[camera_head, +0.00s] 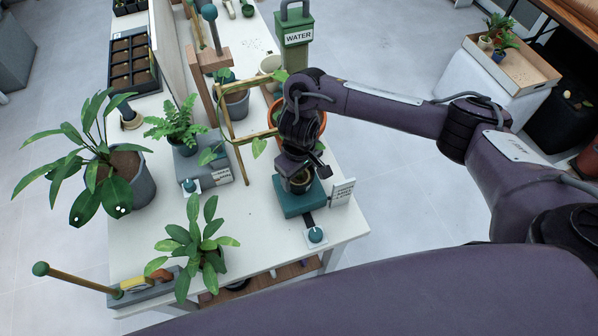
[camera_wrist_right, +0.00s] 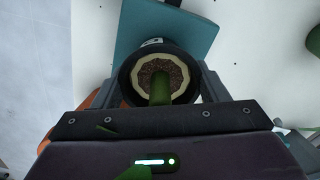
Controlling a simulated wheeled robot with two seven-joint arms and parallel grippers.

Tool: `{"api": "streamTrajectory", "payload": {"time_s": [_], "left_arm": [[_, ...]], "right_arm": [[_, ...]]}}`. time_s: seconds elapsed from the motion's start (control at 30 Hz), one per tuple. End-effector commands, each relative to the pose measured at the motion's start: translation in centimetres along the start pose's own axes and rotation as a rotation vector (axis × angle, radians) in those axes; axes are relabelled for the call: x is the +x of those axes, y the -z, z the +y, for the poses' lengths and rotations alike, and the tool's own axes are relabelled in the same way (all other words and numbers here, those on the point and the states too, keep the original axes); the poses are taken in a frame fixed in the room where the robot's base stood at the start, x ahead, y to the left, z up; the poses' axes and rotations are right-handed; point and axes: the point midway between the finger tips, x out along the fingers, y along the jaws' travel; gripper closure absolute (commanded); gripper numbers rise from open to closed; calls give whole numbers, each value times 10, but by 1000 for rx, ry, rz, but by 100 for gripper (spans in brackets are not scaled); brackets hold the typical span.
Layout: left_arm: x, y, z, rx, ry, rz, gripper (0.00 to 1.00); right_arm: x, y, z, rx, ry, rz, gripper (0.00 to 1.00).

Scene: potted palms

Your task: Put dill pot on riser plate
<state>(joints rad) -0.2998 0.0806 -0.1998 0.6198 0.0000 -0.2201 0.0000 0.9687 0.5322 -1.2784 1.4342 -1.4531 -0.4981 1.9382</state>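A small dark pot (camera_wrist_right: 126,80) with brown soil, a pale inner ring and a thick green stem, likely the dill pot, sits between the fingers of my right gripper (camera_wrist_right: 160,88). The fingers lie against both its sides. In the head view the pot (camera_head: 299,184) is over the teal riser plate (camera_head: 290,207) near the table's right edge. The plate (camera_wrist_right: 160,30) extends past the pot in the wrist view. I cannot tell whether the pot touches the plate. My right gripper (camera_head: 300,175) hides the plant's top in the head view. My left gripper is not in view.
A white label card (camera_head: 342,192) stands right of the plate, and a teal-knobbed piece (camera_head: 315,235) is in front. An orange pot (camera_head: 318,118) and wooden trellis (camera_head: 237,150) are close behind. Leafy pots stand left (camera_head: 143,185) and front (camera_head: 215,262). The table between is clear.

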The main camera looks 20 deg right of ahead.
Motion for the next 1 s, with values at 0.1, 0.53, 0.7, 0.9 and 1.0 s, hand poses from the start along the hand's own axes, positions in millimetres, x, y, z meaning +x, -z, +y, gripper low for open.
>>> {"api": "streamTrajectory", "payload": {"time_s": [0.1, 0.53, 0.7, 0.9, 1.0], "left_arm": [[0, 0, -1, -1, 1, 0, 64], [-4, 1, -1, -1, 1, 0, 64], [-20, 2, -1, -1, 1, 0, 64], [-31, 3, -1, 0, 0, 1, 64], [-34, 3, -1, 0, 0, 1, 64]], "right_arm": [[0, 0, 0, 0, 0, 0, 17], [-11, 1, 1, 1, -1, 4, 12], [-45, 2, 1, -2, -4, 5, 12], [-87, 2, 1, -3, -4, 7, 12], [-103, 1, 1, -1, -3, 5, 12]]}}
